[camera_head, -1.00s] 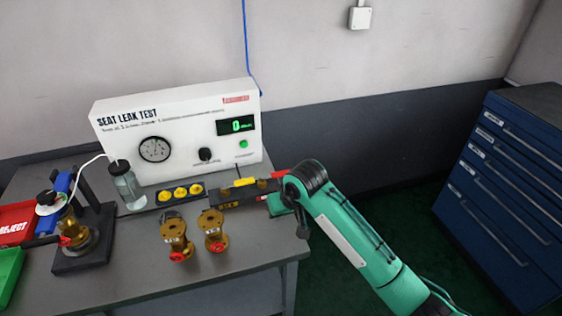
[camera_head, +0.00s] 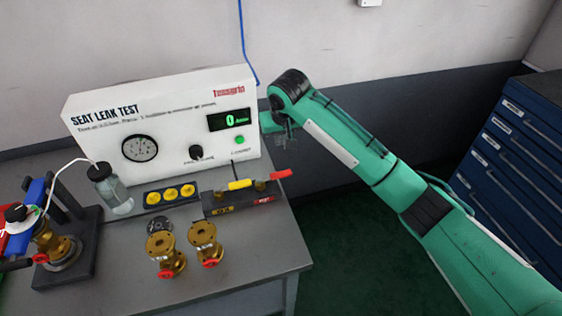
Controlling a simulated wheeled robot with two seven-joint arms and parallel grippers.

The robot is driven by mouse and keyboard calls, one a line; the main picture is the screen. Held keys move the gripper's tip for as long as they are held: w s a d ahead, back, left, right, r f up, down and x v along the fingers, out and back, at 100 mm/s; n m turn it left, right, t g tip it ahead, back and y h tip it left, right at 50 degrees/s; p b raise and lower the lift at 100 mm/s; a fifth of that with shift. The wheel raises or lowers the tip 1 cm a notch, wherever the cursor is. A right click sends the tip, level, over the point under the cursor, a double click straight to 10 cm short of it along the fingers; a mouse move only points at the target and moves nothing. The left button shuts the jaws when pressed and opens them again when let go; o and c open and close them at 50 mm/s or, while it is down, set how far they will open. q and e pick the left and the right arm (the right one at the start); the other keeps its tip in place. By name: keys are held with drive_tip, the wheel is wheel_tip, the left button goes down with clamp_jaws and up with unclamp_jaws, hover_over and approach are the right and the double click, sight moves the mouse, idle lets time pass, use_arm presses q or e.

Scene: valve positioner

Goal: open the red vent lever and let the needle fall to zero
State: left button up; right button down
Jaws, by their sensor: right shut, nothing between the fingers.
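The red vent lever (camera_head: 281,175) is on the right end of a dark valve block (camera_head: 243,198), pointing right and slightly up past the block's end. A yellow lever (camera_head: 240,184) is on the same block. The round gauge (camera_head: 140,148) is on the white test box (camera_head: 175,108); its needle is too small to read surely. The box's green display (camera_head: 232,120) reads 0. My right gripper (camera_head: 284,142) is shut and empty, above and apart from the red lever, beside the box's right edge. My left gripper is not in view.
Two brass valves with red handwheels (camera_head: 165,255) (camera_head: 204,243) stand on the grey bench (camera_head: 225,268). A yellow-capped strip (camera_head: 171,194), a clear bottle (camera_head: 115,190) and a clamp stand (camera_head: 70,262) are to the left. Blue drawers (camera_head: 515,170) stand right. The bench front is clear.

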sight(274, 176)
drive_tip(key=p+x, duration=0.1)
drive_tip(key=x, duration=0.8)
drive_tip(key=shift+w+f, duration=0.15)
drive_tip(key=shift+f, duration=0.15)
drive_tip(key=shift+f+p, duration=0.2)
drive_tip(key=shift+p, duration=0.1)
drive_tip(key=s, duration=0.1)
drive_tip(key=s+d+p, duration=0.1)
drive_tip(key=shift+s, duration=0.85)
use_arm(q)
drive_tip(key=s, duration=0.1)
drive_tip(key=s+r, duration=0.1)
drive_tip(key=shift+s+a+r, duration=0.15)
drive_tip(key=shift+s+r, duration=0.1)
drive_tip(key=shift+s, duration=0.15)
use_arm(e)
drive_tip(key=shift+d, duration=0.1)
